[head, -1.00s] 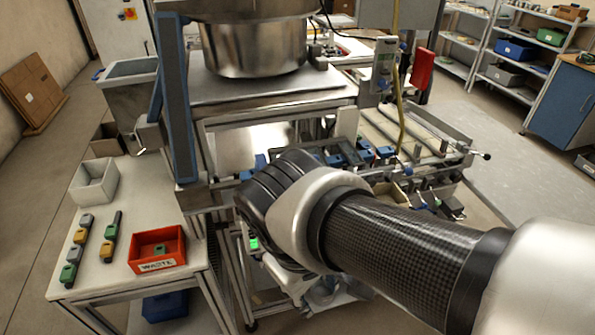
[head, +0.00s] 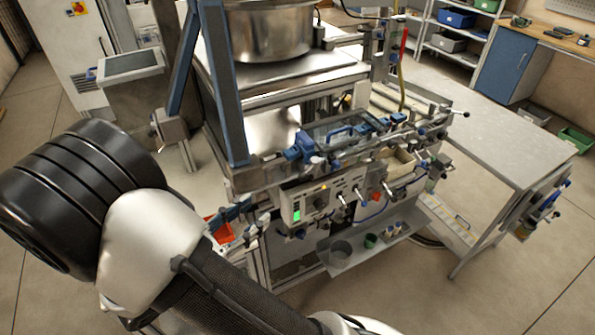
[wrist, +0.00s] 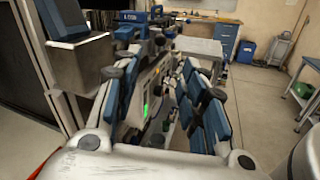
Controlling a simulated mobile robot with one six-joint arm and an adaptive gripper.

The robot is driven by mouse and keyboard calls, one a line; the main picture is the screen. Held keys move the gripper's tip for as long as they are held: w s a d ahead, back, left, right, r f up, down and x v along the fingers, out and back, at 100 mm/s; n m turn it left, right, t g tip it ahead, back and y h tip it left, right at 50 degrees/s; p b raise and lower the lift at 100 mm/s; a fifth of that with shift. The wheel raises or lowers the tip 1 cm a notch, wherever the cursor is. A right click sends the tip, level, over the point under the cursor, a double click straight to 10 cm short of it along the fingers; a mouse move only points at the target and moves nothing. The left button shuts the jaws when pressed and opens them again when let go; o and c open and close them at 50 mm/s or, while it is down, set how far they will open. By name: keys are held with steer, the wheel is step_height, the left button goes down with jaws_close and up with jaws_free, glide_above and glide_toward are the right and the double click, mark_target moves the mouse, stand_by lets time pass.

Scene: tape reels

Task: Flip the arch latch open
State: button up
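A blue arch-shaped part (head: 341,132) sits on the clear-topped cover of the machine in the head view. A blue block-like fitting (head: 300,149) stands at the cover's near left corner. I cannot tell for certain which of these is the arch latch. My gripper (head: 238,211) shows partly beyond my arm, left of the control panel and below the cover. In the wrist view my gripper's blue-padded fingers (wrist: 160,105) are spread apart, with the machine front seen between them. Nothing is held. The arch part is not clearly identifiable in the wrist view.
The control panel (head: 322,199) has a green display and projecting knobs close to my gripper. A blue post (head: 222,85) rises left of the cover. A grey table (head: 490,140) at right is mostly bare.

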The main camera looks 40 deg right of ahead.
mark_target(303, 176)
steer(key=d, duration=0.5)
steer(key=w+d+b, duration=0.1)
steer(key=d, duration=0.5)
steer(key=d+b, duration=0.1)
steer(key=d, duration=0.4)
steer(key=shift+w+d, duration=0.2)
steer(key=shift+d, duration=0.05)
jaws_close()
